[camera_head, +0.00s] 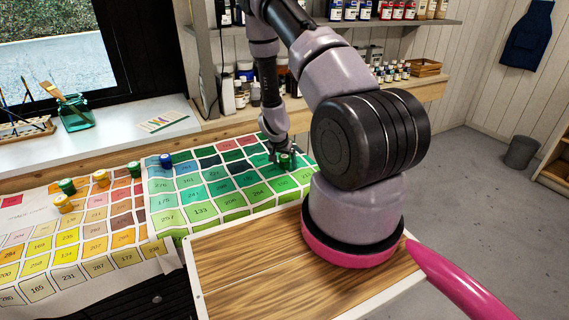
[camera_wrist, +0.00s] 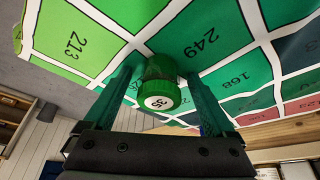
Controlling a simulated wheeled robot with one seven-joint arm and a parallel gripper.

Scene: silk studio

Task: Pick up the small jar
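A small green jar (camera_head: 286,161) stands on the green part of the numbered colour chart (camera_head: 175,217). In the wrist view the jar (camera_wrist: 160,88) shows a green cap with a pale numbered label. My gripper (camera_head: 281,158) is down at the jar. In the wrist view its two green fingers (camera_wrist: 162,98) stand apart, one on each side of the jar, with a visible gap on both sides. Several other small jars stand farther left on the chart: a blue one (camera_head: 166,161), a green one (camera_head: 134,169) and a yellow one (camera_head: 101,177) among them.
A glass jar with brushes (camera_head: 75,112) stands on the windowsill at the left. Shelves of paint bottles (camera_head: 358,10) and a wooden crate (camera_head: 425,67) are at the back. A dark bin (camera_head: 521,152) stands on the floor at the right.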

